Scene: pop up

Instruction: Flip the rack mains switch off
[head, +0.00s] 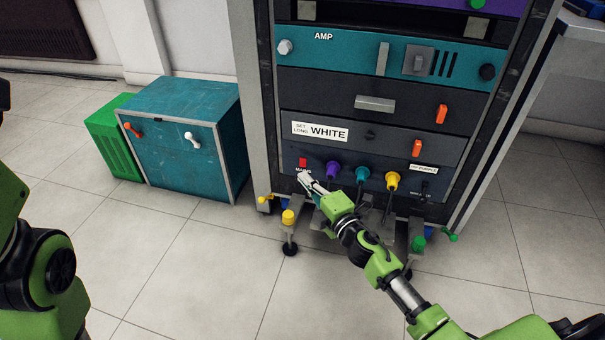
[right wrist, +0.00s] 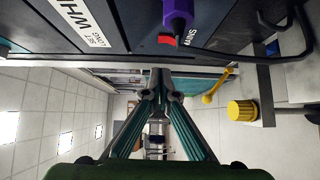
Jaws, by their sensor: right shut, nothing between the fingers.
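The red mains switch (head: 302,162) sits at the left end of the rack's bottom panel (head: 345,168), above a small label partly hidden by my gripper. In the right wrist view the same red switch (right wrist: 166,39) shows near the top, beside the "MAINS" lettering, with a purple plug next to it. My right gripper (head: 303,176) is shut and empty, its tips just below the switch in the head view. In the right wrist view its fingers (right wrist: 161,76) meet short of the switch; I cannot tell whether they touch the panel. My left gripper is out of view; only part of my left arm shows.
Purple (head: 332,169), teal (head: 362,174) and yellow (head: 392,180) plugs with hanging cables stand right of the switch. The rack's feet, including a yellow-topped one (head: 288,217), stick out below. A teal cabinet (head: 180,150) and green crate (head: 110,140) stand left. Floor in front is clear.

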